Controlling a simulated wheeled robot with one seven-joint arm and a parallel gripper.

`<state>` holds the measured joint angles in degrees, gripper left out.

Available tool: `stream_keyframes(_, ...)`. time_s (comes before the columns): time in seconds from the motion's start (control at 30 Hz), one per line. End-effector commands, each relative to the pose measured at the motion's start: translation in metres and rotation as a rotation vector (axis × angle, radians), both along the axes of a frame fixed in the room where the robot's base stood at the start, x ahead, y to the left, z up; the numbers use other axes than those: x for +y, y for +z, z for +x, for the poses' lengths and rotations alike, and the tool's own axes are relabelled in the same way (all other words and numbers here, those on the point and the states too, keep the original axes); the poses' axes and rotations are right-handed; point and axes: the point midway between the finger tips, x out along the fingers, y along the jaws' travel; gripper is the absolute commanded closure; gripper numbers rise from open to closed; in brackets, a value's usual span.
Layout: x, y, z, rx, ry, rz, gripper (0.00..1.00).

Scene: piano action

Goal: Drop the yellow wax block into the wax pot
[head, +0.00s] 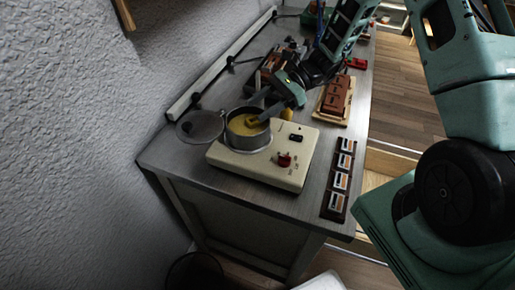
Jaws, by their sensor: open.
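The wax pot (248,138) is a round metal pot set in a cream heater box near the left end of the bench. Yellow material (241,126) shows inside it; I cannot tell whether the wax block is a separate piece there. My gripper (266,115) reaches down from the upper right, with its fingertips over the pot's right rim. It is open, and I see nothing clearly held in it. A small rounded yellow thing (287,113) shows just right of the fingers, behind the heater box; I cannot tell what it is.
A round lid (200,125) lies left of the pot. The heater box has a red knob (284,160). A dark strip with several labelled cells (340,180) lies at the right edge. A brown block on a wooden board (336,96) and cluttered tools lie farther back.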

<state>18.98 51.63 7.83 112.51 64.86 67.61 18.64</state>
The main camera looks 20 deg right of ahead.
Motion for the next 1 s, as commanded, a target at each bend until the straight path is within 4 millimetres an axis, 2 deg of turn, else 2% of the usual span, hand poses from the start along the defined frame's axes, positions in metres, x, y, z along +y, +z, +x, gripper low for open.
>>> stream_keyframes(0.17, 0.0, 0.019, 0.001, -0.006, -0.001, -0.001, 0.48)
stream_keyframes(0.4, -0.001, 0.062, 0.001, -0.006, 0.0, -0.002, 0.48)
stream_keyframes(0.6, 0.0, 0.089, 0.0, -0.003, 0.0, 0.0, 0.48)
stream_keyframes(0.73, 0.0, 0.097, 0.0, -0.001, 0.0, 0.0, 0.48)
stream_keyframes(1.0, 0.0, 0.098, 0.0, 0.0, 0.0, 0.0, 0.48)
